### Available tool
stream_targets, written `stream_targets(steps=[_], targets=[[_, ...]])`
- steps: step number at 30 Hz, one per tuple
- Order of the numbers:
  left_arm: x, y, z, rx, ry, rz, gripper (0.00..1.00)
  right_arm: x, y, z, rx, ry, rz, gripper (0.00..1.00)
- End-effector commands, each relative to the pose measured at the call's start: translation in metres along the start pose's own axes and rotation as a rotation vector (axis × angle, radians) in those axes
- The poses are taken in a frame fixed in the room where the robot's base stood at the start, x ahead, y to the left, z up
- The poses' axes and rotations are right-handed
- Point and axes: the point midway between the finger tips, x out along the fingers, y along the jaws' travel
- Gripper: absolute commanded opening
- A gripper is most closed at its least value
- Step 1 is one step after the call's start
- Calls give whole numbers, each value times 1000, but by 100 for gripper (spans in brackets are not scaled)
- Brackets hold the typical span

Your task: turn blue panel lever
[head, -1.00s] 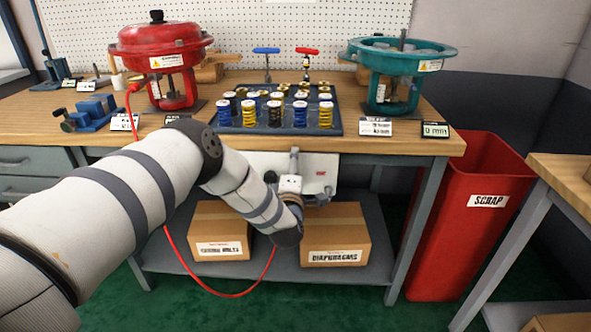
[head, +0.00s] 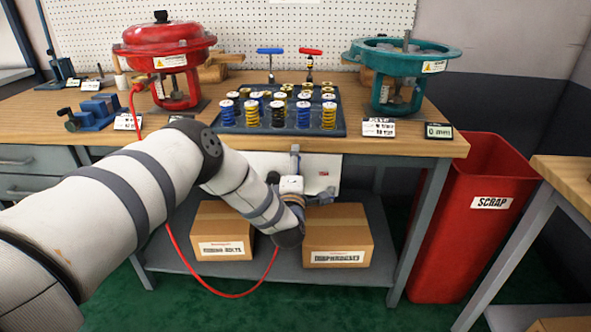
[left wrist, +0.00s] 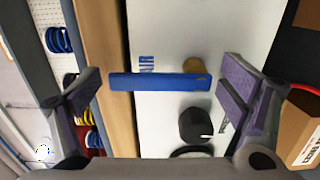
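The blue panel lever (left wrist: 160,82) shows in the left wrist view as a flat bar lying across the picture, with a brass-coloured pivot at its right end. It stands out from the white panel (left wrist: 220,25) under the bench front, which also shows in the head view (head: 328,164). My left gripper (left wrist: 162,85) is open, with one finger beyond each end of the lever; I see no contact. In the head view my left gripper (head: 308,186) is in front of the panel, and the lever is not clearly visible there. My right gripper is not in view.
A black knob (left wrist: 195,125) sits beside the lever on the panel. The bench (head: 400,148) overhangs it, with a tray of springs (head: 335,130) on top. Cardboard boxes (head: 338,240) stand on the shelf below. A red hose (head: 215,290) hangs in front; a red scrap bin (head: 465,240) stands right.

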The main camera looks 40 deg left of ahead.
Motion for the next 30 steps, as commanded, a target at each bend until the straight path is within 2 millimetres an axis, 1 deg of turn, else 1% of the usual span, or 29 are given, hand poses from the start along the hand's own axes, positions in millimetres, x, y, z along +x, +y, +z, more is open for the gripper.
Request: stream_targets(steps=[5, 8, 11, 15, 18, 21, 24, 30], targets=[[0, 0, 0, 2, 1, 0, 91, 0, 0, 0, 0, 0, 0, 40], [-6, -1, 0, 2, 0, -3, 91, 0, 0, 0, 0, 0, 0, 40], [-27, -1, 0, 2, -1, -5, 91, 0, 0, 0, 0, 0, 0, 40], [-67, -1, 0, 1, -2, -5, 91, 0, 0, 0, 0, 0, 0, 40], [-91, -1, 0, 1, -2, -4, 91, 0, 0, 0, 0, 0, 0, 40], [-109, -1, 0, 2, -1, -2, 91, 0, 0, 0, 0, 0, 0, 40], [-118, 0, 0, 1, 0, -1, 91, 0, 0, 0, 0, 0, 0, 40], [-120, 0, 0, 1, 1, 1, 91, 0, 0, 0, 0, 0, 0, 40]])
